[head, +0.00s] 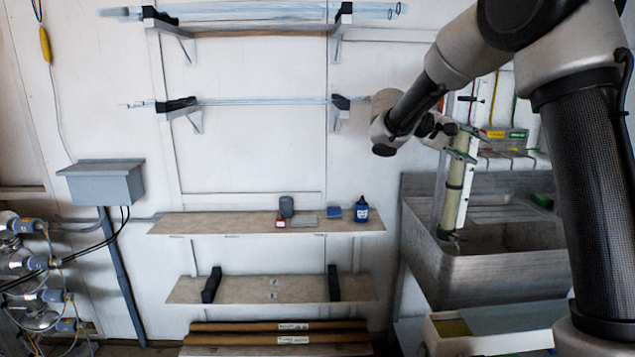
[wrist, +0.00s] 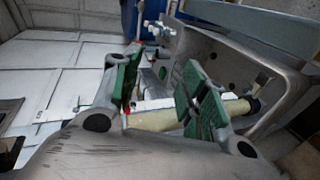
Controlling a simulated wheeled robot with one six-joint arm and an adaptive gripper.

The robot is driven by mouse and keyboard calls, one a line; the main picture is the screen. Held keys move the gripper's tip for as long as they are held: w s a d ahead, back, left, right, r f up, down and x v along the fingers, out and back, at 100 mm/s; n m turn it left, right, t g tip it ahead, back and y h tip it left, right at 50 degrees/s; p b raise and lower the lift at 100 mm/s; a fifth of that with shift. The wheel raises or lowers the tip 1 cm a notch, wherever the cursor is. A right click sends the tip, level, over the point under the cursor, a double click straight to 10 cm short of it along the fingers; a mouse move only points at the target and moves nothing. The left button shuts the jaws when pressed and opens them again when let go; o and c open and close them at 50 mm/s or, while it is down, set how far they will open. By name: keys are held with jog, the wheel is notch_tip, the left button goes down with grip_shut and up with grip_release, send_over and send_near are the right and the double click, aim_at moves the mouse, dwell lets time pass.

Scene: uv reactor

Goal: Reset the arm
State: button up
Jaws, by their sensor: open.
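My gripper (head: 464,143) is at the right of the head view, above the sink. In the wrist view my gripper (wrist: 162,62) has two green-padded fingers standing apart, so it is open. A pale yellow-green cylinder (head: 453,198) stands nearly upright just below and beside the gripper, over the sink's left part. In the wrist view the cylinder (wrist: 158,121) runs sideways by the finger bases and passes partly behind the right finger. I cannot tell whether it touches a finger. My arm reaches in from the upper right.
A grey sink (head: 500,273) is below the gripper. A wall shelf (head: 240,222) holds a blue bottle (head: 361,210) and small items. Two upper racks carry clear tubes (head: 270,12). A grey box (head: 104,183) is on the left wall. A white-and-yellow box (head: 480,325) stands in front of the sink.

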jog(key=s+f+n+y, duration=0.1)
jog(key=s+f+y, duration=0.2)
jog(key=s, duration=0.3)
jog(key=s+f+n+g+y, duration=0.1)
jog(key=s+f+y, duration=0.15)
jog(key=s, duration=0.35)
jog(key=s+f+n+y, duration=0.1)
jog(key=s+f+y, duration=0.15)
jog(key=s, duration=0.35)
jog(key=s+a+m+t+y, duration=0.1)
jog(key=s+t+y, duration=0.1)
jog(key=s, duration=0.6)
jog(key=s+a+m+t+y, duration=0.1)
jog(key=s+a+t+y, duration=0.1)
jog(key=s, duration=0.6)
jog(key=shift+s+r+m+y, duration=0.2)
jog(key=shift+r+m+y, duration=0.15)
jog(key=shift+y, duration=0.55)
